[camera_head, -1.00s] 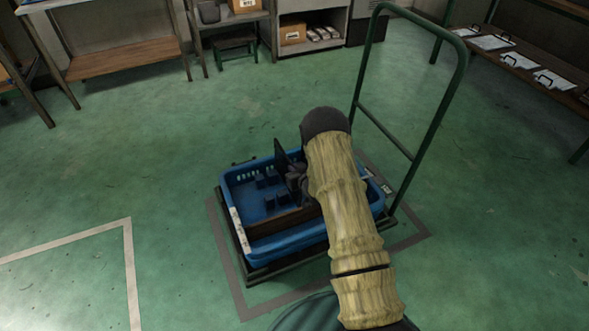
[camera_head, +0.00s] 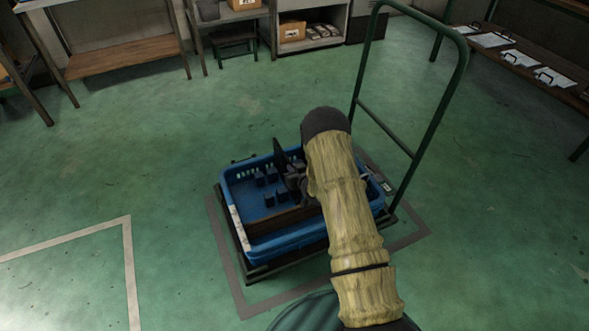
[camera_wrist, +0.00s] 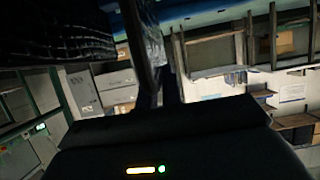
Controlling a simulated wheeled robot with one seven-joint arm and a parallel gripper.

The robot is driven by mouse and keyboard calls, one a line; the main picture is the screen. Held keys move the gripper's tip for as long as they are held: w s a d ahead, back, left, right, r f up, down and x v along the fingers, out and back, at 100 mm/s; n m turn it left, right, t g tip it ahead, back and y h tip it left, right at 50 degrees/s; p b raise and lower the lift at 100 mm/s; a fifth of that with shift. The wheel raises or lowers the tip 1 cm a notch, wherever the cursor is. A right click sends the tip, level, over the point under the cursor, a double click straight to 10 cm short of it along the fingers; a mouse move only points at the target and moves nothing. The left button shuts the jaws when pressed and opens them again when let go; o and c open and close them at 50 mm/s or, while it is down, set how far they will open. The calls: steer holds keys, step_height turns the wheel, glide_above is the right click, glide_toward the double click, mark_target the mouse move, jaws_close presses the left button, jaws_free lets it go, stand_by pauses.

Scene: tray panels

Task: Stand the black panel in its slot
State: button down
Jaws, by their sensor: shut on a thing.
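The black panel (camera_head: 279,152) is a thin dark plate, standing roughly upright at the back of the blue tray (camera_head: 234,202). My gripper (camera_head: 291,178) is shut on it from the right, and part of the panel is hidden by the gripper. Inside the tray, several small blue slot blocks (camera_head: 269,200) stand up from the floor. I cannot tell whether the panel's lower edge is inside a slot. In the wrist view my gripper (camera_wrist: 158,85) is dark, and the panel is hard to make out there.
A brown board (camera_head: 282,217) stands along the tray's near side. The tray sits on a cart with a tall green handle (camera_head: 459,70) to the right. My arm covers the tray's right part. Shelves (camera_head: 120,60) stand at the back; the floor around the cart is clear.

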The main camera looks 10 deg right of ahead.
steer(key=shift+d, duration=0.15)
stand_by(0.5)
steer(key=shift+d+f+b, duration=0.1)
steer(key=shift+f+b, duration=1.25)
steer(key=shift+f, duration=0.85)
steer(key=c, duration=1.5)
jaws_free()
steer(key=shift+s+r, duration=0.1)
steer(key=shift+s, duration=0.05)
steer(key=p+v, duration=0.6)
steer(key=v, duration=1.1)
steer(key=shift+s, duration=0.1)
